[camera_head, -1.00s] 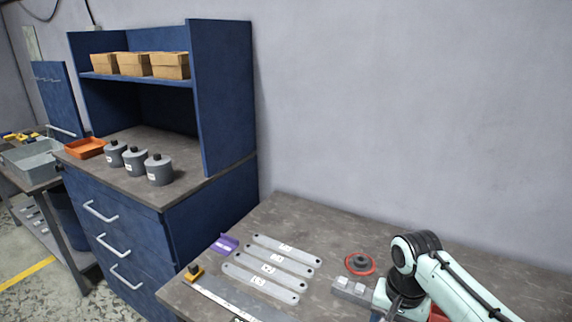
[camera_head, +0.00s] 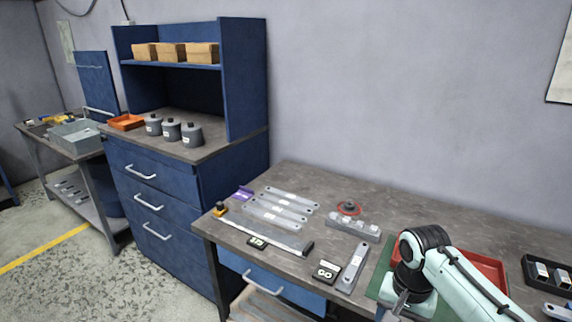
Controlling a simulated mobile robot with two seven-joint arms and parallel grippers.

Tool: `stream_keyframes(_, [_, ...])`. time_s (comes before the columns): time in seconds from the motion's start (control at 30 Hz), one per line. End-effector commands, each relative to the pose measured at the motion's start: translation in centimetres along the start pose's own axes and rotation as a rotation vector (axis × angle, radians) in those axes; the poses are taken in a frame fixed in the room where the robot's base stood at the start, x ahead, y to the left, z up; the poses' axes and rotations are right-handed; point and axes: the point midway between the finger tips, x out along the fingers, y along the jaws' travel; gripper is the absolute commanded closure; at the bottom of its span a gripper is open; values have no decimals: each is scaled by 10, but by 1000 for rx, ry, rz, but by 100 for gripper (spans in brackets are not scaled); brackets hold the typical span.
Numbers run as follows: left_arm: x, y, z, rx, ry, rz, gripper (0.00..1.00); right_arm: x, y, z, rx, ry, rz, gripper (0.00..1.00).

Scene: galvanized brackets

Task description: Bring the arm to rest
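One of my arms, pale green with black joints, comes in from the lower right and reaches over the right part of the workbench (camera_head: 340,185). Its wrist is above a green mat (camera_head: 383,285) and in front of a red tray (camera_head: 478,262). A small grey part at the picture's bottom edge may belong to its gripper, but the fingers cannot be made out. No arm comes in from the left. Several galvanized brackets (camera_head: 283,206) lie side by side on the bench, left of the arm.
A black tray (camera_head: 548,272) is at far right. A blue cabinet (camera_head: 185,195) with grey canisters stands left.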

Motion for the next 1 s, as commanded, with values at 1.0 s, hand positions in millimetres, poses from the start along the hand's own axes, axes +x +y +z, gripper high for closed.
stream_keyframes(1.0, [-50, 21, -9, 8, 22, 8, 30, 422, 47, 265, -197, -226, -255, 37])
